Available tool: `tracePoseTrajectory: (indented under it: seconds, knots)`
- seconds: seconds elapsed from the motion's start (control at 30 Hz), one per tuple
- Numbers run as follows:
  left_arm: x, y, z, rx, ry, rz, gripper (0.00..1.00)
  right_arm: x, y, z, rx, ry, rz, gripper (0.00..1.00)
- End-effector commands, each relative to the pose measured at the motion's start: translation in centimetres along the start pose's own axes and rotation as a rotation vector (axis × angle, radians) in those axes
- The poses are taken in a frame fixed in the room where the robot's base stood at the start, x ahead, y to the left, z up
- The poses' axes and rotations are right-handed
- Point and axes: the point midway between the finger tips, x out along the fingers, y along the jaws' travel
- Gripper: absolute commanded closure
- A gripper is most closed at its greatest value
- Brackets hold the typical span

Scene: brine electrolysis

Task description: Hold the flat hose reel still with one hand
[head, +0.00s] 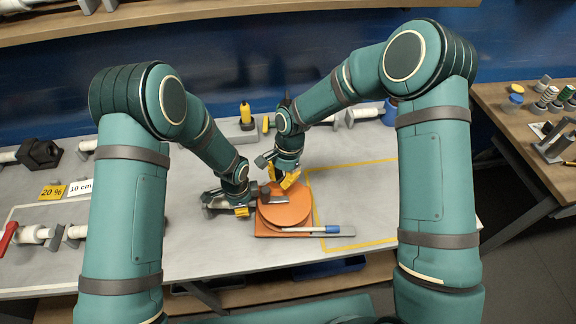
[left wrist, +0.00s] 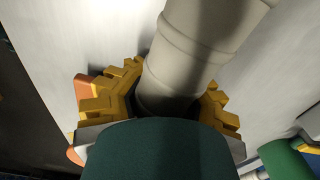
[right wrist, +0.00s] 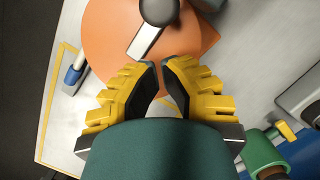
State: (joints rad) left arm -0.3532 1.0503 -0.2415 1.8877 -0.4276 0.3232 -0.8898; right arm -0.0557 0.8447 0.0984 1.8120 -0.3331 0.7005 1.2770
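The orange flat hose reel (head: 283,212) lies on an orange base plate near the table's front edge. A crank arm with a dark round knob (right wrist: 160,8) is on top of it. My right gripper (head: 284,181) is over the reel's far side. In the right wrist view its fingertips (right wrist: 160,64) almost meet, with nothing seen between them. My left gripper (head: 243,208) is low at the reel's left side. In the left wrist view a thick pale ribbed tube (left wrist: 195,50) runs between its spread fingers; I cannot tell whether they press on it.
A blue-tipped marker-like rod (head: 325,230) lies at the reel's front right. Yellow tape (head: 355,165) outlines a clear area to the right. White pipe fittings (head: 35,235) and small signs (head: 53,191) stand at left. A yellow-handled tool (head: 246,114) is behind.

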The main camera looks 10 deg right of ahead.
Motion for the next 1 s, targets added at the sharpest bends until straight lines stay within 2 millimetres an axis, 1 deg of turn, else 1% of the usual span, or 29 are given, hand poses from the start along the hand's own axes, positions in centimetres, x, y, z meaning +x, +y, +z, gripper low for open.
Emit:
tracePoseTrajectory:
  seconds: [0.1,0.23,1.0]
  knots:
    - [-0.1,-0.1,0.0,0.000,0.001,-0.002,1.00,0.3,0.1,1.1,-0.001,0.001,0.001,1.00]
    - [-0.1,-0.1,0.0,0.000,0.001,-0.002,1.00,0.4,0.1,1.8,0.001,0.001,0.001,1.00]
    - [-0.1,-0.1,0.0,0.000,0.001,-0.002,1.00,0.4,0.1,2.0,0.000,0.001,0.001,1.00]
